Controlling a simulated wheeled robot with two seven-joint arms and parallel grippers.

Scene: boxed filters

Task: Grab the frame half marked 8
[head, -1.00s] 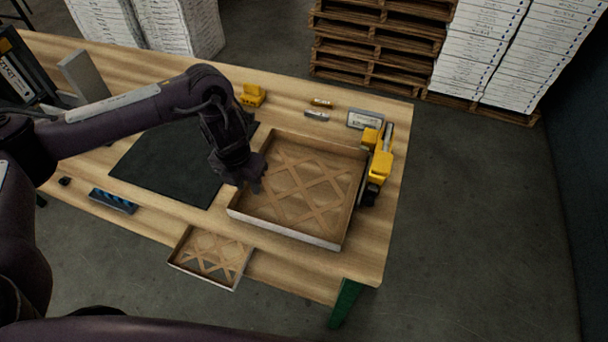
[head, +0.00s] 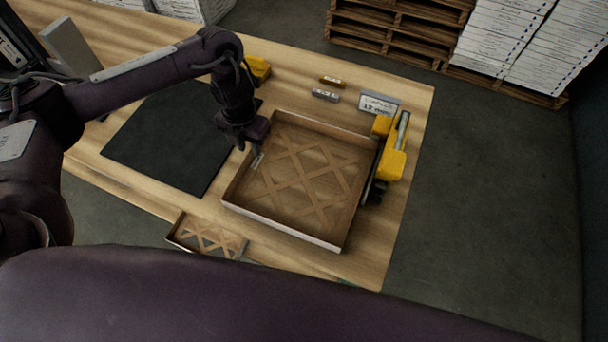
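A large square frame half (head: 232,205) with a wooden lattice inside lies on the table. A smaller lattice frame half (head: 207,240) sits at the table's front edge, partly cut off by my body. I cannot read an 8 on either. My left gripper (head: 254,152) points down at the left wall of the large frame half, over or touching it. Its fingers are dark and small, so I cannot tell whether they are open or shut on the wall. My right gripper is not in view.
A dark mat (head: 165,140) lies left of the large frame half. A yellow and grey tool (head: 393,160) stands close along its right side. A label sign (head: 378,104), small blocks (head: 326,95) and a yellow item (head: 258,69) are behind it. Pallets (head: 395,40) stand beyond the table.

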